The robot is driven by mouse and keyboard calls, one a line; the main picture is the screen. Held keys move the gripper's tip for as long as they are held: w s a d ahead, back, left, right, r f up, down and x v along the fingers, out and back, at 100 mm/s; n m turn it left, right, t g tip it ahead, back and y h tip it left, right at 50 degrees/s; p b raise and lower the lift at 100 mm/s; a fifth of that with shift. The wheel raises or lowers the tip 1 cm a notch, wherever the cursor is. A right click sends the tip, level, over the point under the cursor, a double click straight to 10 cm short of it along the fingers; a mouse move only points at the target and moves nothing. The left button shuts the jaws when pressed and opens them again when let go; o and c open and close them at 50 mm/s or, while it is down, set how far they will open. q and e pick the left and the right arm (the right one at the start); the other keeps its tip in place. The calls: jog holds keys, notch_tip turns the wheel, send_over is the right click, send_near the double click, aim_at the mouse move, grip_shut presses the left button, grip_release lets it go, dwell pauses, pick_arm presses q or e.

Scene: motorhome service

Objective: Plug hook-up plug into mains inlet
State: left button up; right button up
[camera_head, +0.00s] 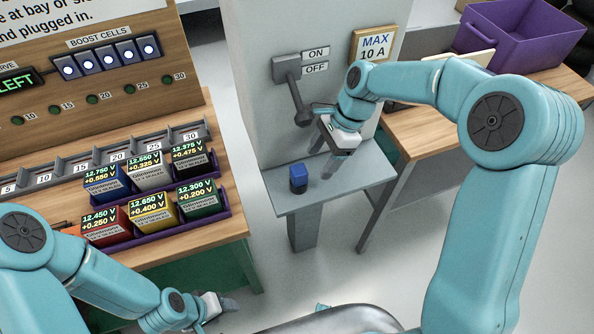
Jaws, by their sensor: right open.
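A small blue block-like object (298,179), which may be the hook-up plug, stands upright on the grey shelf (335,187) of a grey pillar. My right gripper (325,155) is open above the shelf, to the right of and a little above the blue object in the picture, and apart from it. Nothing shows between its fingers. My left gripper (220,306) is low in the picture, in front of the wooden bench. Its fingers are small and partly hidden, so their opening is unclear. I cannot make out a mains inlet in this view.
A lever (298,98) beside ON and OFF labels is on the pillar (300,35), close to my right gripper. A wooden bench (215,241) at left bears purple trays of labelled coloured cells. A purple crate (520,40) stands on the right bench (420,138).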

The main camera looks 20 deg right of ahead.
aim_at(300, 169)
jog(key=a, duration=0.5)
jog(key=shift+s+r+p, duration=0.1)
jog(key=shift+s+p, duration=0.2)
jog(key=shift+p, duration=0.1)
jog(key=x, duration=0.2)
jog(key=shift+w+a+f, duration=0.1)
jog(key=shift+f, duration=0.45)
jog(key=shift+c, duration=1.2)
jog(key=c, duration=0.8)
